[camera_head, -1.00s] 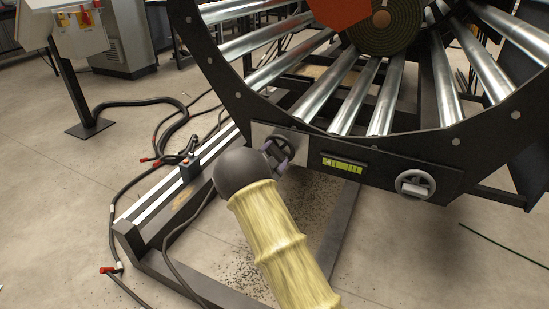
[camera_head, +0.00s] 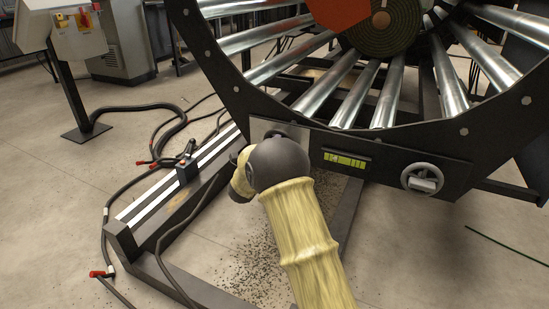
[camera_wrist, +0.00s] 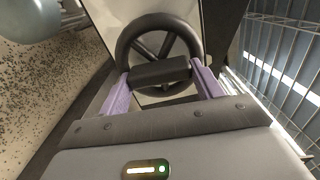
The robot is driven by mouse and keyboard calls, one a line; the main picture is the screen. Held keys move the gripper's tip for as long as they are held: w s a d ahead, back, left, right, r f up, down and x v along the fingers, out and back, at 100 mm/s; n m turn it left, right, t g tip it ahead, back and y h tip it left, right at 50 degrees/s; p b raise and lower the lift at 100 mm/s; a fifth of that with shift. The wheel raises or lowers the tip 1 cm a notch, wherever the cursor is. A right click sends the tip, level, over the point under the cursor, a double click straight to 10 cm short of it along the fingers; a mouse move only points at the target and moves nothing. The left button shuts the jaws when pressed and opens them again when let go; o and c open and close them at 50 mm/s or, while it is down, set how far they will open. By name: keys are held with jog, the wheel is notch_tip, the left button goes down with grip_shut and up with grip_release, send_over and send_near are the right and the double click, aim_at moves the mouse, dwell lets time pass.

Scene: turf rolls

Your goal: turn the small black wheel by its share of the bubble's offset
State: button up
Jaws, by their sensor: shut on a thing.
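The small black wheel (camera_wrist: 160,28) shows near and large in the wrist view, with dark spokes and a block-like black grip across its lower side. My gripper (camera_wrist: 161,74) has its two purple fingers shut on that grip, one on each side. In the head view my own arm hides most of the wheel and the fingers. The bubble level (camera_head: 345,160) is a yellow-green vial in a dark frame, right of my arm on the black cross plate. The bubble's exact place in the vial is too small to tell.
Above are shiny rollers (camera_head: 393,90) in a curved black frame. Black hoses with red ends (camera_head: 102,273) lie on the floor at left, near a rail (camera_head: 170,180).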

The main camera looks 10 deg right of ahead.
jog(key=shift+f+m+b, duration=0.15)
jog(key=shift+m+b, duration=0.4)
jog(key=shift+m, duration=0.25)
jog(key=o, duration=1)
jog(key=p+v, duration=0.7)
jog(key=v, duration=1)
jog(key=shift+s+a, duration=0.15)
